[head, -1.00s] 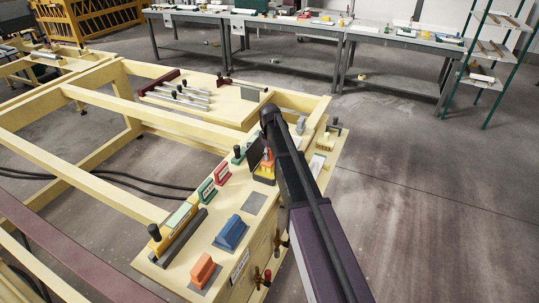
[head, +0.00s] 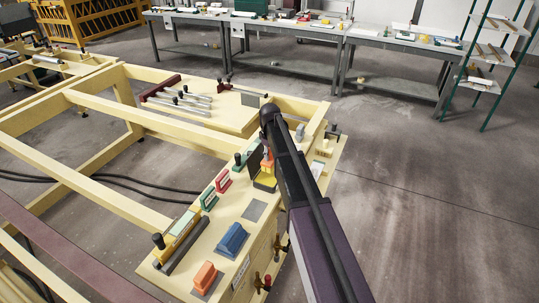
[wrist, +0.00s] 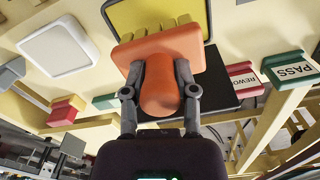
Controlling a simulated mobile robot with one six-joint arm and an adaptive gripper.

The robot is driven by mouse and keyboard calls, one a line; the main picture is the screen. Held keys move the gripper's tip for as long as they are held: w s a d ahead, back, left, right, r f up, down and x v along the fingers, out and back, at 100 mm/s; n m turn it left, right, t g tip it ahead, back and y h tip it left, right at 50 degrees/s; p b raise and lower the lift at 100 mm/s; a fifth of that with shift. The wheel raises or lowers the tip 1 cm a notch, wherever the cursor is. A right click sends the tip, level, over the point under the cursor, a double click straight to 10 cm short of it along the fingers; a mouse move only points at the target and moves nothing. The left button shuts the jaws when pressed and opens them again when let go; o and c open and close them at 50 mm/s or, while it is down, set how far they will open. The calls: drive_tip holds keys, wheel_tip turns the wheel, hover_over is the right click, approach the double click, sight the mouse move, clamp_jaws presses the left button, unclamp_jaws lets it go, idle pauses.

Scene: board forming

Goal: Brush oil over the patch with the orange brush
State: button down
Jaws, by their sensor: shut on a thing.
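The orange brush (head: 267,164) has a wide flat block and a rounded handle. In the wrist view my gripper (wrist: 161,72) is shut on the handle of the brush (wrist: 160,95). In the head view my arm partly covers the gripper. The brush is over or in a yellow, dark-edged tray (head: 265,184), which also shows beyond the block in the wrist view (wrist: 140,14). I cannot tell whether the brush touches it. A flat grey square (head: 255,210), perhaps the patch, lies bare on the bench top in front of the tray.
A blue block (head: 231,238) and another orange block (head: 204,276) stand near the bench's front end. Red and green signs (head: 222,181) and a dark upright plate (head: 253,160) stand along the left side. Several metal rods (head: 180,103) lie on a far panel.

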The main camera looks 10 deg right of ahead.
drive_tip(key=shift+r+p, duration=1.05)
drive_tip(key=shift+r, duration=0.2)
drive_tip(key=shift+f, duration=0.1)
wheel_tip(320, 180, down, 4)
drive_tip(key=b, duration=0.4)
drive_tip(key=shift+s, duration=0.1)
idle(0.6)
